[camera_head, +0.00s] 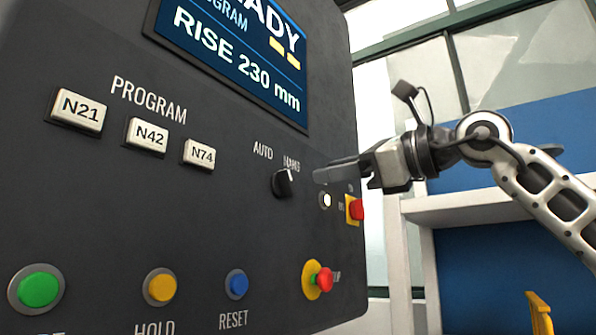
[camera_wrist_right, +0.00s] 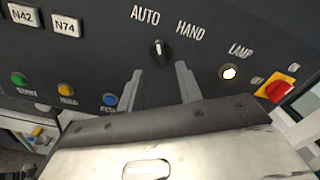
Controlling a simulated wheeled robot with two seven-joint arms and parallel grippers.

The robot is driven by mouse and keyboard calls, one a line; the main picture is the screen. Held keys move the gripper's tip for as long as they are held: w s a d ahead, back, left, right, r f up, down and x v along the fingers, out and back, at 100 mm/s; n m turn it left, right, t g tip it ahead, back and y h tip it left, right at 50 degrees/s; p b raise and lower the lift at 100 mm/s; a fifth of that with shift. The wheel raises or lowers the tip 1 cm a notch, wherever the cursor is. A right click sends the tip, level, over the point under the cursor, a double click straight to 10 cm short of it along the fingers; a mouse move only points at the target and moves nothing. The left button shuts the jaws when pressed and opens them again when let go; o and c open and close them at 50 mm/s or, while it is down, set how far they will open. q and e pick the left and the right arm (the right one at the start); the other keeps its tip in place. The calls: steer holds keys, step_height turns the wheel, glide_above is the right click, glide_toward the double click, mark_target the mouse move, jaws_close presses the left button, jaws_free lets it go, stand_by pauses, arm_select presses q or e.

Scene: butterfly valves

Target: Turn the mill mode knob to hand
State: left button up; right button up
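The mill mode knob (camera_head: 283,183) is a black selector on the dark panel, below the labels AUTO and HAND. In the wrist view the knob (camera_wrist_right: 160,54) shows a white pointer line running up the picture, apparently more toward AUTO than HAND; its exact angle is hard to judge. My right gripper (camera_head: 318,175) is to the right of the knob in the head view, in front of the panel. In the wrist view its two fingers (camera_wrist_right: 159,86) are apart with nothing between them, and the knob appears just beyond the gap. My left gripper is not in view.
A lit lamp (camera_wrist_right: 229,72) and a red switch on a yellow plate (camera_head: 355,209) are right of the knob. A red emergency button (camera_head: 322,279) is below. Program buttons (camera_head: 147,135) are left; green, yellow and blue buttons (camera_head: 236,284) are lower left.

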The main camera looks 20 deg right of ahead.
mark_target(291, 179)
steer(key=p+x, duration=0.1)
steer(key=x, duration=0.6)
steer(key=shift+w+a+p, duration=0.1)
steer(key=shift+w+p, duration=0.1)
steer(key=shift+p, duration=0.1)
jaws_close()
